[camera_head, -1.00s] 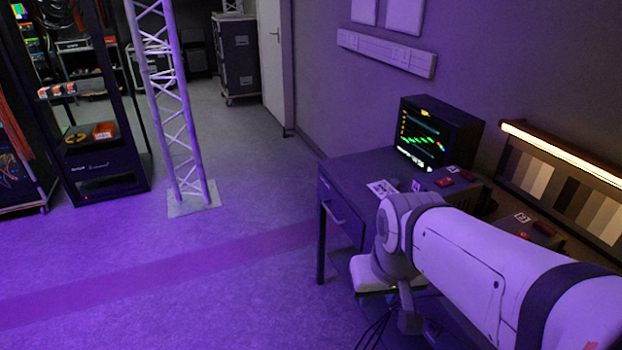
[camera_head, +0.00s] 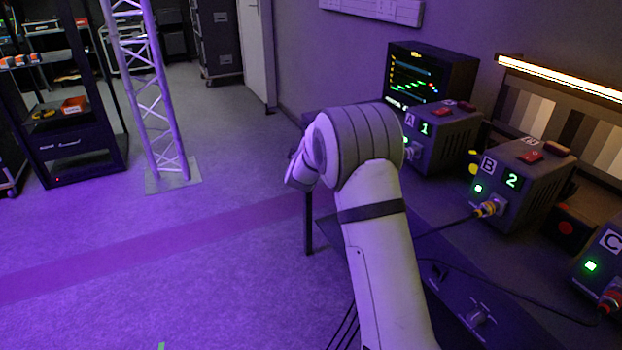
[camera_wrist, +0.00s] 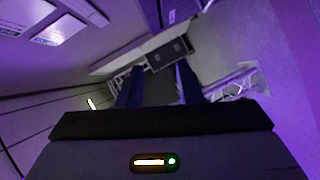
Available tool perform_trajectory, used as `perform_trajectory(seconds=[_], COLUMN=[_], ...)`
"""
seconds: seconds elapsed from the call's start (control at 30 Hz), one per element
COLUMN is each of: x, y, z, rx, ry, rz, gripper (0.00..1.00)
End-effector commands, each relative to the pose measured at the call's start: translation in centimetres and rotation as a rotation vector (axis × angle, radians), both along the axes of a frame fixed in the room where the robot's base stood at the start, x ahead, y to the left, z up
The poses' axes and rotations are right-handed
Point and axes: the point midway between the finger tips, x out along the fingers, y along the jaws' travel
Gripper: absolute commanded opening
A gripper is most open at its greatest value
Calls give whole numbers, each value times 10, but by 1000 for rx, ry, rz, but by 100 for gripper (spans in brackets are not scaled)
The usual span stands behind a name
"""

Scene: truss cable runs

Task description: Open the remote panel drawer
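The dark desk (camera_head: 308,225) shows its left leg beside my arm. The drawer front with its handle is hidden behind my arm in the head view, so I cannot tell its state. My gripper is not clearly visible in the head view, where my bent wrist is at the desk's left front. In the wrist view my gripper (camera_wrist: 158,80) has two bluish fingers standing apart with nothing visible between them. No drawer handle shows there.
Control boxes marked A (camera_head: 440,135), B (camera_head: 520,185) and C (camera_head: 604,262) stand along the right, with cables at B and C. A monitor (camera_head: 428,78) stands behind them. A truss tower (camera_head: 150,95) and a rack (camera_head: 85,150) stand left; the floor between is clear.

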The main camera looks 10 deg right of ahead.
Motion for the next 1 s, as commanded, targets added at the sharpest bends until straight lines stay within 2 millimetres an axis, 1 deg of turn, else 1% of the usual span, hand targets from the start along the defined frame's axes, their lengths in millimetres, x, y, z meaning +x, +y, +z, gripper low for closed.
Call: perform_trajectory(seconds=[0.03,0.1,0.2,0.3,0.33,0.43,0.57,0.9,1.0], x=[14,26,36,39,40,40,45,89,98], y=[0,-3,-8,-11,-12,-14,-18,-39,-44], z=[-40,-68,-103,-128,-134,-145,-149,-142,-140], rx=[-82,-199,-349,-461,-488,-549,-576,-575,-575], ry=[-29,-73,-114,-136,-139,-147,-151,-152,-151], rz=[-27,-73,-143,-202,-217,-251,-270,-267,-267], gripper=[32,32,32,32,32,32,32,32,32])
